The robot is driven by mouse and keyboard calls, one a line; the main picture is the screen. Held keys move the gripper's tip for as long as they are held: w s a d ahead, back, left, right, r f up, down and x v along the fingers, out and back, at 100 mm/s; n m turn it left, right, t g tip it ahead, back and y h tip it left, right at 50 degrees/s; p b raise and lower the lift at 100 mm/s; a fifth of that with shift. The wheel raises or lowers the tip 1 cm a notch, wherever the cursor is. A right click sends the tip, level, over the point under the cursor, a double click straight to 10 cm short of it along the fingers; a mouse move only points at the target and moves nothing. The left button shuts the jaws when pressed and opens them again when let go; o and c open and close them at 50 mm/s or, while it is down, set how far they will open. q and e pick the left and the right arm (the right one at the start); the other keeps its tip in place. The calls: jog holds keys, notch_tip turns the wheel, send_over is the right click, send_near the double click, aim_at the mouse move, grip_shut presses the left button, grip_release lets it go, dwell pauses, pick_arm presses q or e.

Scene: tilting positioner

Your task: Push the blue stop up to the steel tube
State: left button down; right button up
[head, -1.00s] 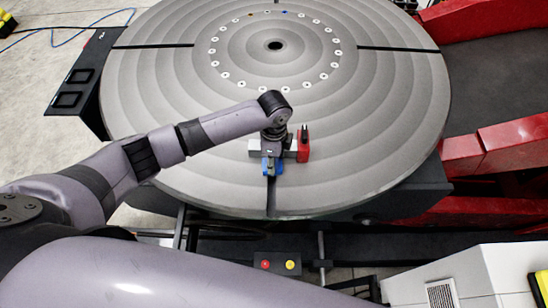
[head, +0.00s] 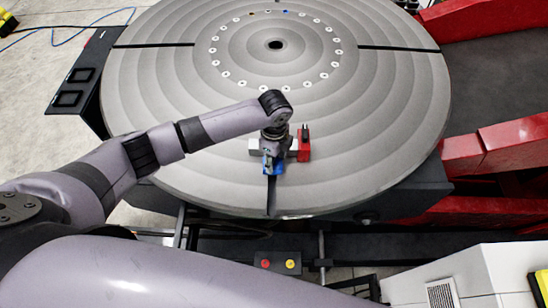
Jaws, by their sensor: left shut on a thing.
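The blue stop (head: 279,168) sits at the near part of the round table (head: 160,90), by the front slot. My left gripper (head: 272,160) reaches down over it and is shut on it, though the fingers are largely hidden by the wrist. The steel tube (head: 254,148) lies crosswise just behind the stop, its left end showing and its middle hidden by my gripper. Whether stop and tube touch cannot be told. A red block (head: 304,145) with a black top stands at the tube's right end. My right gripper is not in view.
The round table has a ring of pale bolts (head: 288,88) around a centre hole and dark radial slots. Red machine frame parts (head: 490,150) stand at the right. A small box with red and yellow buttons (head: 278,263) sits below the front edge. Most of the table top is clear.

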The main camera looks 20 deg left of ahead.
pick_arm(q)
jog(key=shift+w, duration=0.15)
dwell(0.3)
jog(key=shift+s, duration=0.25)
dwell(0.4)
jog(key=shift+m, duration=0.4)
dwell(0.6)
jog(key=shift+w+a, duration=0.1)
jog(key=shift+w, duration=0.1)
jog(key=shift+s, duration=0.25)
dwell(0.5)
jog(key=shift+w, duration=0.25)
dwell(0.6)
jog(key=shift+s, duration=0.3)
dwell(0.4)
dwell(0.5)
jog(key=shift+w, duration=0.1)
dwell(0.4)
